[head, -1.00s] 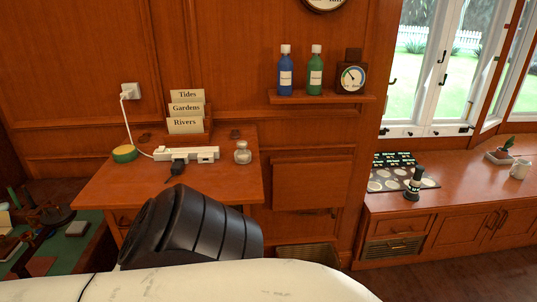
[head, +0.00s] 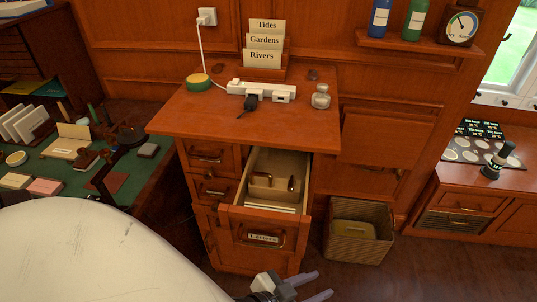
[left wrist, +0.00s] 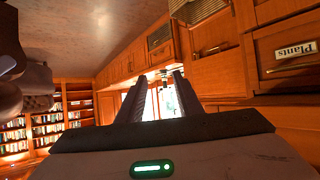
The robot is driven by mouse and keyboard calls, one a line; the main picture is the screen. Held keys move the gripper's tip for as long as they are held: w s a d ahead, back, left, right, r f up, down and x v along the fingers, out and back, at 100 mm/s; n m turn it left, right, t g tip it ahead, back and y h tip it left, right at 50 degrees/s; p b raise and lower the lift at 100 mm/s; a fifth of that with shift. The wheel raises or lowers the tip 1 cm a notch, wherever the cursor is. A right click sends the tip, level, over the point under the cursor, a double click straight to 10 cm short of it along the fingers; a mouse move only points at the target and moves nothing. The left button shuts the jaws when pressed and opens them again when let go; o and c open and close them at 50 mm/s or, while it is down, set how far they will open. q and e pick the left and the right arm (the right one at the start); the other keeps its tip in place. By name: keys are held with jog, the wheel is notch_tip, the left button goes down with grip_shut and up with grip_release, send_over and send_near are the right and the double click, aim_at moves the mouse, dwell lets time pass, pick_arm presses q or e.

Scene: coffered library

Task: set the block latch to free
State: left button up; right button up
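In the head view a drawer (head: 263,231) with a brass pull and a label stands open under the wooden desk top. Inside it is a pale upright block (head: 270,192) with a curved brass piece (head: 262,179) and a small dark brass lever (head: 291,184), which may be the block latch. I cannot tell its setting. My left gripper (head: 308,288) is at the bottom edge, in front of and below the drawer, with its fingers apart and nothing between them. The left wrist view also shows my left gripper (left wrist: 160,92) open and empty. My right gripper is out of view.
A wicker basket (head: 358,231) stands right of the drawer. A power strip (head: 261,91), a glass jar (head: 320,96) and a card holder (head: 264,72) are on the desk top. A green-topped desk (head: 70,160) with stationery is at left. Floor at lower right is clear.

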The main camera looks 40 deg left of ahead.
pick_arm(q)
jog(key=w+d+r+m+t+h+b, duration=0.15)
jog(key=w+d+r+m+h, duration=0.35)
jog(key=r, duration=0.5)
jog(key=w+d+r+m+t+h, duration=0.35)
jog(key=w+d+r, duration=0.3)
jog(key=r, duration=0.35)
jog(key=s+d+r+m+g+h+b, duration=0.1)
jog(key=s+d+r+m+g+h, duration=0.35)
jog(key=m+g, duration=0.35)
jog(key=s+d+r+m+g+h, duration=0.3)
jog(key=d+m+g+h, duration=0.15)
jog(key=m+g, duration=0.45)
jog(key=y+b, duration=0.3)
jog(key=y, duration=2)
send_near(291, 187)
jog(key=shift+m+g, duration=0.3)
jog(key=shift+m, duration=0.15)
jog(key=f, duration=0.5)
jog(key=a+f, duration=0.1)
jog(key=f, duration=0.2)
jog(key=shift+a, duration=0.1)
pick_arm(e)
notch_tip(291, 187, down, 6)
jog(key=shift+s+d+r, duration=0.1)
